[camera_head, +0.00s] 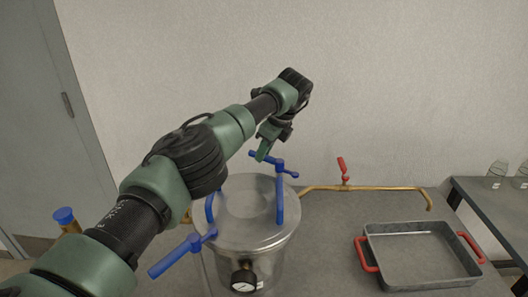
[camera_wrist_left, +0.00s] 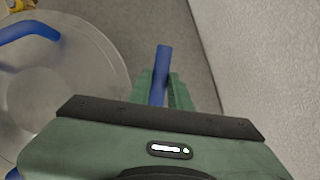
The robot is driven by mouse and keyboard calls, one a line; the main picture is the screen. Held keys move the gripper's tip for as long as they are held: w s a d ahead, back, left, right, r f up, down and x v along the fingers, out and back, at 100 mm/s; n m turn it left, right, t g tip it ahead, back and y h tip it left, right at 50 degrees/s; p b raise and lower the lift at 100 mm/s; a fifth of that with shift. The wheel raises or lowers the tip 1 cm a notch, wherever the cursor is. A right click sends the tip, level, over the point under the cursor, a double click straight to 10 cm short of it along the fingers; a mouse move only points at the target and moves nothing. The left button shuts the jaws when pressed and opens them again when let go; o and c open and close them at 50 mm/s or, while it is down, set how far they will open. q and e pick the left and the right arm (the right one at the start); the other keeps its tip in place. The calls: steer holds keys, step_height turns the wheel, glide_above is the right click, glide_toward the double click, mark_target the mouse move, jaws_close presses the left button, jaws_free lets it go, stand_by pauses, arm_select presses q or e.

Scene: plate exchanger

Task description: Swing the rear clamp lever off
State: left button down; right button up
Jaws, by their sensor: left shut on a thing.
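A silver metal vessel (camera_head: 245,245) with a round lid (camera_head: 245,195) stands on the grey table. The rear clamp lever (camera_head: 290,173) is a blue bar at the lid's far right side, joined to a blue upright arm (camera_head: 280,200). My left gripper (camera_head: 264,151) reaches down to this lever from behind and above. In the left wrist view, its green fingers (camera_wrist_left: 160,92) are shut on the blue lever (camera_wrist_left: 162,60), one on each side. The lever's gripped part is partly hidden. The front clamp lever (camera_head: 172,262) is blue and sticks out toward the lower left. My right gripper is not in view.
A pressure gauge (camera_head: 243,281) sits on the vessel's front. A brass pipe (camera_head: 390,189) with a red valve handle (camera_head: 342,165) runs behind. A grey tray (camera_head: 420,229) with red handles stands at right. Glassware (camera_head: 497,171) is on a dark bench. The wall is close behind.

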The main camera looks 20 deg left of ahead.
mark_target(272, 160)
arm_select(q)
steer(key=c, duration=1.3)
jaws_free()
steer(key=b+v, duration=0.1)
steer(key=v, duration=0.6)
steer(key=shift+s+d+r, duration=0.1)
steer(key=shift+r, duration=0.3)
steer(key=shift+f, duration=0.1)
